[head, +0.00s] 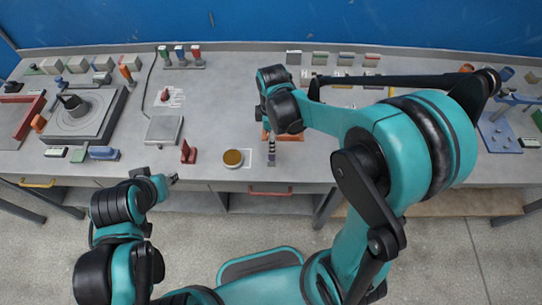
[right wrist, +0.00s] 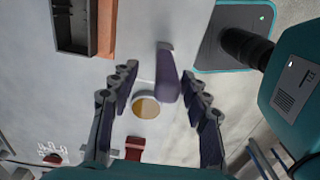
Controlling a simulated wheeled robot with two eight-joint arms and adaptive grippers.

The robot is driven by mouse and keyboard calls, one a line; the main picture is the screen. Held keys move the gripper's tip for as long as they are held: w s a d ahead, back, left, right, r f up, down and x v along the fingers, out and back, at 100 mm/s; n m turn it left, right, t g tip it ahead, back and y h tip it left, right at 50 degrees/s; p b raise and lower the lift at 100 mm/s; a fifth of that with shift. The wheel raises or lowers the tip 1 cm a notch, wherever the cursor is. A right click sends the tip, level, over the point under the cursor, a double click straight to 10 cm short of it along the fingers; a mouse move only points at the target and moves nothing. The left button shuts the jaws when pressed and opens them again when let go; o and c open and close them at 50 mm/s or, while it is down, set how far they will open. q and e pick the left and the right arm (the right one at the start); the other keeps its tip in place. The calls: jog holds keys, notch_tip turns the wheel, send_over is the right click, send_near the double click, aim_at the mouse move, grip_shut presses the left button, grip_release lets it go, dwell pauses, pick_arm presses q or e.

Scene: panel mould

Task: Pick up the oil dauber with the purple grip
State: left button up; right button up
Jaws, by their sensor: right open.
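The oil dauber with the purple grip (right wrist: 166,85) stands between the two fingers of my right gripper (right wrist: 163,99) in the right wrist view. Gaps show on both sides of the grip, so the fingers are open and apart from it. In the head view my right gripper (head: 271,152) points down near the table's front edge; I cannot make out the dauber there, as the fingers seem to cover it. My left gripper (head: 172,179) is at the table's front edge, away from the dauber; its fingers are too small to judge.
A cup of amber liquid (head: 233,158) stands just left of my right gripper, also in the right wrist view (right wrist: 146,106). A red block (head: 188,153) is further left. A rack (head: 183,66) of coloured handles stands at the back. The table between is mostly clear.

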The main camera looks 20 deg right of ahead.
jog(key=f, duration=0.2)
jog(key=f+b, duration=0.1)
jog(key=f, duration=0.1)
jog(key=f+b, duration=0.1)
jog(key=f, duration=0.1)
jog(key=shift+s+a+f, duration=0.2)
jog(key=shift+s, duration=0.15)
grip_shut()
